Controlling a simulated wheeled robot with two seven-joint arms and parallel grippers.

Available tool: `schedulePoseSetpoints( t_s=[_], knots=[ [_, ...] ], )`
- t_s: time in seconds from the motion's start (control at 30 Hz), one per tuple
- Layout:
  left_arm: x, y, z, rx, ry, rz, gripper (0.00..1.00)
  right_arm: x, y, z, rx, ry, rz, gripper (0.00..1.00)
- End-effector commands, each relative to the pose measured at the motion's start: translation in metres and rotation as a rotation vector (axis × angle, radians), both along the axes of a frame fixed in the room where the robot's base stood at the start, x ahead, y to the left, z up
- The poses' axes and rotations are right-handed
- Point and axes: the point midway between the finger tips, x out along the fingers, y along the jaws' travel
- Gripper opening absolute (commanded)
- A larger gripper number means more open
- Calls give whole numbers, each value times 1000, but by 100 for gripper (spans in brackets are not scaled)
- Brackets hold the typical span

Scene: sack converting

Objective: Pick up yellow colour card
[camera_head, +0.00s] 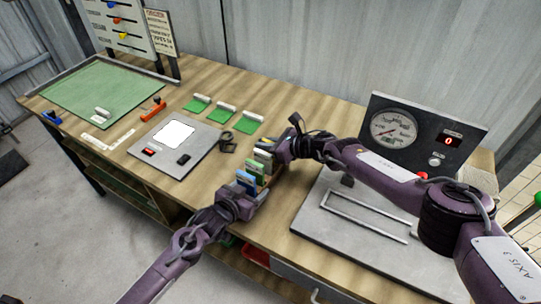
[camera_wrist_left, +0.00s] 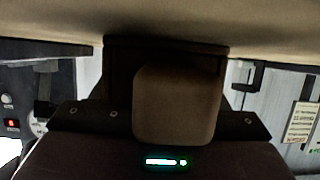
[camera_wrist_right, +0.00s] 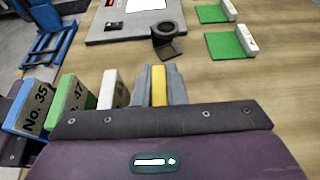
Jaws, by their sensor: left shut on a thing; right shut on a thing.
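The yellow colour card (camera_wrist_right: 159,85) stands between the grey fingers of my right gripper (camera_wrist_right: 158,88), which is shut on it. In the head view my right gripper (camera_head: 281,150) is at the far end of a row of cards on the bench. Beside it stand a white card (camera_wrist_right: 113,88), a green card (camera_wrist_right: 72,103) and a blue card (camera_wrist_right: 32,105), some with printed numbers. My left gripper (camera_head: 241,196) is shut at the near, blue end of this row. A brown rounded piece (camera_wrist_left: 175,105) fills the left wrist view; what exactly the left fingers hold is hidden.
A grey panel with a white square (camera_head: 174,135) lies left of the cards. Green cards with white rolls (camera_head: 197,104) lie behind. A dark ring-shaped item (camera_head: 227,142) is close by.

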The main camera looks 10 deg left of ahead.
Motion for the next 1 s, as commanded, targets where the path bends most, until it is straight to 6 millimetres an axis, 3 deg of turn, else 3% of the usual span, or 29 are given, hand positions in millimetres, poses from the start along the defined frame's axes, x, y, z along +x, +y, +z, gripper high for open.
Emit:
schedulePoseSetpoints(
  t_s=[0.37,0.8,1.0],
  knots=[
    [0,0,0,0,1,-1,42,1,0,6,1,-1,0,0],
    [0,0,0,0,1,-1,42,1,0,83,1,-4,0,0],
    [0,0,0,0,1,-1,42,0,0,99,0,-1,0,0]
  ],
)
